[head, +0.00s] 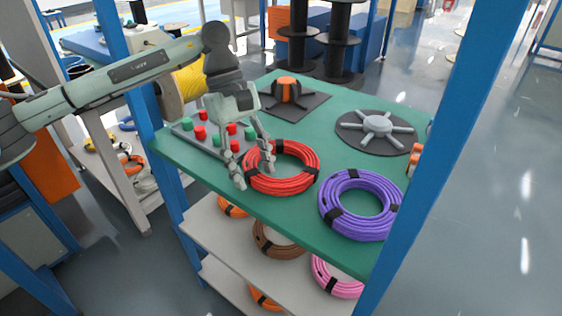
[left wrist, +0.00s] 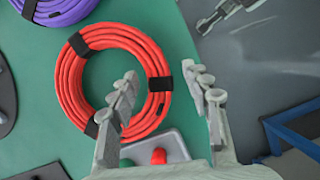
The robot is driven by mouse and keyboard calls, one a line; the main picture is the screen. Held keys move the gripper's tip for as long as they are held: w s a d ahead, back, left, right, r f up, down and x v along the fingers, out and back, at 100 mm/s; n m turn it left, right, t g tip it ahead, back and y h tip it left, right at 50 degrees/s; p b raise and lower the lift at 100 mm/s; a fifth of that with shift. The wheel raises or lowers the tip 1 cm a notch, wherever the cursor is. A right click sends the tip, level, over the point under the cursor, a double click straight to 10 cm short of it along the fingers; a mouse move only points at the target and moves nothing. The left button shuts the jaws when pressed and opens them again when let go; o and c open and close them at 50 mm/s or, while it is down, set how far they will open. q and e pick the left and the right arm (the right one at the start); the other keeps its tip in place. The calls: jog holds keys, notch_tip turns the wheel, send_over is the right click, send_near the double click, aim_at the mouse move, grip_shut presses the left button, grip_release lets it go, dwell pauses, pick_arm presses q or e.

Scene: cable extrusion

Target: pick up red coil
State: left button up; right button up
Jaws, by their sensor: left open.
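The red coil (head: 306,179) lies flat on the green tabletop (head: 335,105), near its left front edge. It is a ring of red cable with black bands, and it shows in the left wrist view (left wrist: 69,77). My left gripper (head: 254,174) is open and points down at the coil's left side. One finger appears over the coil's hole and the other outside its outer edge, so the fingers straddle the ring's band. In the left wrist view the open fingers (left wrist: 162,82) have nothing between them but part of the ring. I cannot tell how high the fingertips are. My right gripper is out of view.
A purple coil (head: 333,212) lies right of the red one. A grey panel with red and green buttons (head: 208,144) sits left. A grey spoked disc (head: 345,130) and an orange-topped fixture (head: 287,90) stand behind. Blue posts (head: 440,150) flank the table. More coils lie on lower shelves.

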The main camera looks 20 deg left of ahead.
pick_arm(q)
jog(key=shift+f, duration=0.15)
grip_shut()
dwell(0.4)
